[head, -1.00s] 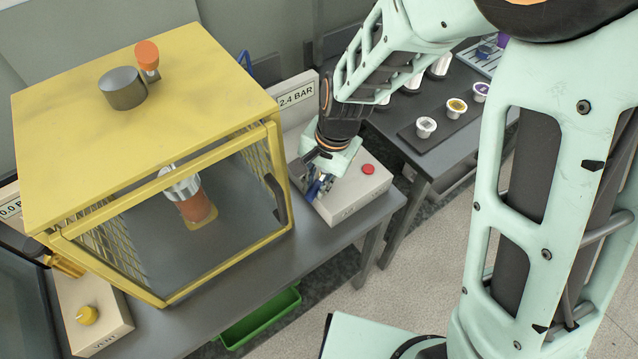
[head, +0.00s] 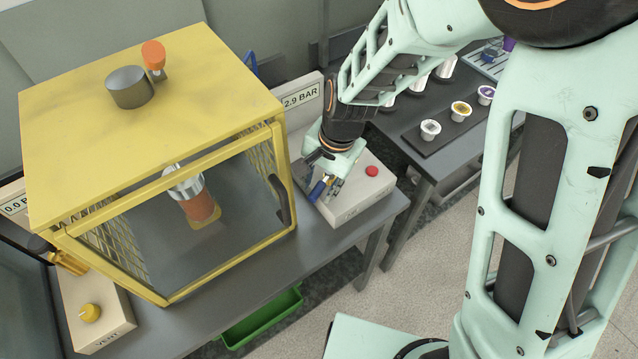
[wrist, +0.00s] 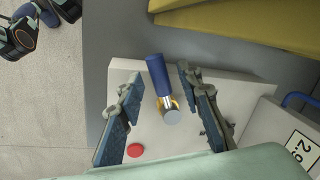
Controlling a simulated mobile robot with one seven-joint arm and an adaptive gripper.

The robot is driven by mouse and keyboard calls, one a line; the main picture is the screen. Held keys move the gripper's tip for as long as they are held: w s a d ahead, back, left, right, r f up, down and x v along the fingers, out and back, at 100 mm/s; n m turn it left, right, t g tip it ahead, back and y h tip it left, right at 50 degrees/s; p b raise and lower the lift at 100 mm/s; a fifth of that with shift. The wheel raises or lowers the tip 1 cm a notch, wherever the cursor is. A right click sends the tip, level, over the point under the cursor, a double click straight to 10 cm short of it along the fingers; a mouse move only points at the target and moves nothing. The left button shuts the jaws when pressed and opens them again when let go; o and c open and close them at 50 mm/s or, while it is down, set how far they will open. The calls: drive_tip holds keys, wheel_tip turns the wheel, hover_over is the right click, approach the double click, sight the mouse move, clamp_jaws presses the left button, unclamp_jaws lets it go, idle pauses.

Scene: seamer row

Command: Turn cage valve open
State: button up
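A valve with a blue lever handle (wrist: 158,75) and a round silver cap (wrist: 171,118) stands on a light grey box (head: 357,208) to the right of the yellow cage. The handle points away from the red button side, toward the top of the wrist view. My gripper (wrist: 161,78) is open, one finger on each side of the handle, with visible gaps to it. In the head view my gripper (head: 326,182) is low over the box and partly hides the valve. The display (head: 300,96) behind the box reads 2.9 BAR.
The yellow cage (head: 140,90) stands close left of my gripper, with a grey cylinder and orange knob (head: 153,55) on top. A red button (head: 372,171) is on the box. A yellow knob (head: 90,313) sits on the VENT box. A dark table (head: 440,150) holds small cups.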

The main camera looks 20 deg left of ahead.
wheel_tip(320, 180, up, 12)
drive_tip(key=d, duration=0.2)
drive_tip(key=shift+s+d, duration=0.15)
drive_tip(key=shift+s, duration=0.1)
drive_tip(key=shift+f, duration=0.15)
